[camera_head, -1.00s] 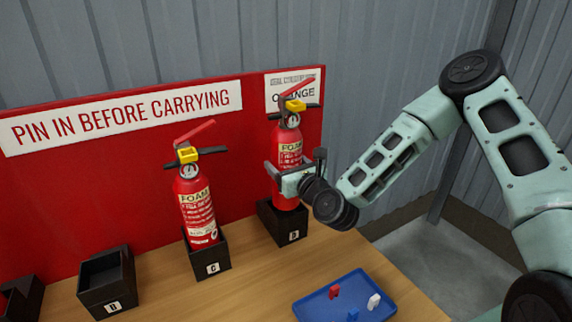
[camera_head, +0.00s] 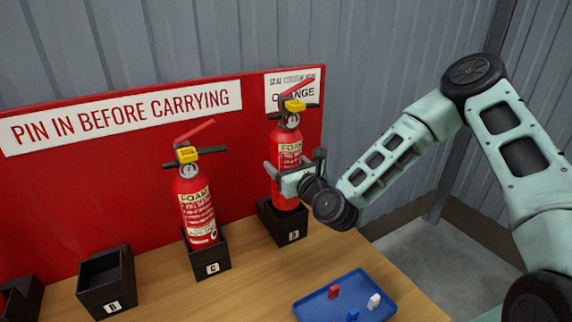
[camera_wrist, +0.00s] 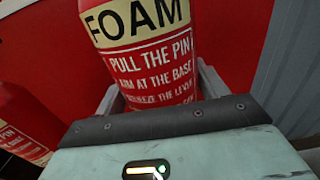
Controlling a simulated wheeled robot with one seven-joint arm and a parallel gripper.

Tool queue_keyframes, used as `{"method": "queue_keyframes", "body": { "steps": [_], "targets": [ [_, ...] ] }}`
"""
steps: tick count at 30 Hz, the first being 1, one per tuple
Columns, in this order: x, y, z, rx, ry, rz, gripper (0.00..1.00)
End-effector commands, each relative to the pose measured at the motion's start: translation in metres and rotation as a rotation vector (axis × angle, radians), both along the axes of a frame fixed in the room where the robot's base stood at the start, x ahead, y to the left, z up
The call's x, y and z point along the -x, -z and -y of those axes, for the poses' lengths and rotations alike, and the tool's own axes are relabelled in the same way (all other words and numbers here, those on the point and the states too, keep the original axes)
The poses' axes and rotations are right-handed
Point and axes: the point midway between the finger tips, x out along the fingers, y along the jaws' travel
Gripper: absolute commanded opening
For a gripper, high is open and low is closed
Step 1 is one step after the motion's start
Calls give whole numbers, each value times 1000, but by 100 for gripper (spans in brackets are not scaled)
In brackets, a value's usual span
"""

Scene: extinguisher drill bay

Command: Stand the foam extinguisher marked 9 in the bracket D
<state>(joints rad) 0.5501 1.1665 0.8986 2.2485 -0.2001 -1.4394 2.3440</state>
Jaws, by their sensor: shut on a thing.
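A red foam extinguisher (camera_head: 289,192) with a cream FOAM label and a yellow piece under its red lever stands upright with its base in the black bracket D (camera_head: 272,226). My gripper (camera_head: 292,178) is shut on its body from the front, below the middle of the label. In the wrist view, the extinguisher (camera_wrist: 140,45) fills the middle, with a grey finger on each side of it. I cannot make out a number 9 on it. Its base is hidden inside the bracket.
A second foam extinguisher (camera_head: 196,205) stands in bracket C (camera_head: 208,262), left of bracket D. Bracket B (camera_head: 106,284) is empty. A blue tray (camera_head: 315,308) with small red, blue and white pieces lies at the front right. A red board (camera_head: 100,190) stands behind.

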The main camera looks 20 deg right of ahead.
Motion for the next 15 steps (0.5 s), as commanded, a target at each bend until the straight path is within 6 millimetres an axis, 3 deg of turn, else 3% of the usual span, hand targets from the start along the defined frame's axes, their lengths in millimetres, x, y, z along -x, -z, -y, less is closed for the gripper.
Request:
{"method": "queue_keyframes", "body": {
  "steps": [15],
  "targets": [
    [-1,8,0,-3,0,11,27]
  ]
}}
